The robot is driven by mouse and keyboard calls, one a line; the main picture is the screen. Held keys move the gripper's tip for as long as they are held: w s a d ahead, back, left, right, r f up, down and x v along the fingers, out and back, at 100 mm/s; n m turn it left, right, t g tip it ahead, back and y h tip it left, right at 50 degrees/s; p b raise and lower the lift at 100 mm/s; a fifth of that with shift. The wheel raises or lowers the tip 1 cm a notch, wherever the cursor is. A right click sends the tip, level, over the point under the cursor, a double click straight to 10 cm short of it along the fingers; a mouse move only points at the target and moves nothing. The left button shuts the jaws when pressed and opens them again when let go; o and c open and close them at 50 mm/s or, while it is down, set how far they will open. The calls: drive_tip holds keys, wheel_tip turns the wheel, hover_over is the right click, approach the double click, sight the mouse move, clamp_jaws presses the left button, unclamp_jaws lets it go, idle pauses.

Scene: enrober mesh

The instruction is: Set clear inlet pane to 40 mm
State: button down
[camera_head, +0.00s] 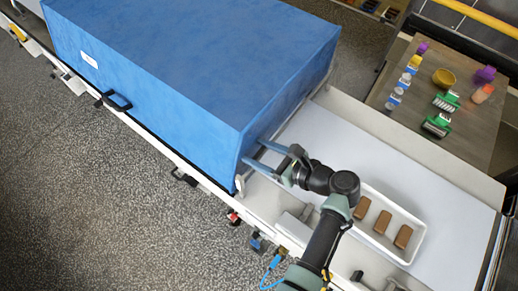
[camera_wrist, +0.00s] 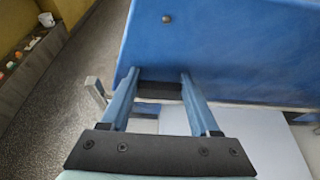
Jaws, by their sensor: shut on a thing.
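My gripper (camera_head: 253,152) is at the right end face of the large blue enclosure (camera_head: 190,65), low down near the white belt deck. In the wrist view my gripper (camera_wrist: 159,82) has its two blue fingers on either side of a dark block (camera_wrist: 160,91), shut on it, at the lower edge of the blue end face (camera_wrist: 225,50). The dark block looks like a grip on the inlet pane. The clear pane itself cannot be made out, and its opening height cannot be read. In the head view the fingertips partly merge with the blue wall.
A white tray (camera_head: 408,256) with 3 brown bars lies on the white deck (camera_head: 440,200), right of my arm. A side table (camera_head: 455,150) at the upper right holds bottles, green brushes and a yellow bowl. The speckled floor (camera_head: 90,190) at left is clear.

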drive_tip(key=shift+c, duration=0.6)
unclamp_jaws()
drive_tip(key=shift+r, duration=0.3)
drive_tip(key=shift+f, duration=0.15)
drive_tip(key=shift+s+f, duration=0.1)
drive_tip(key=shift+f, duration=0.05)
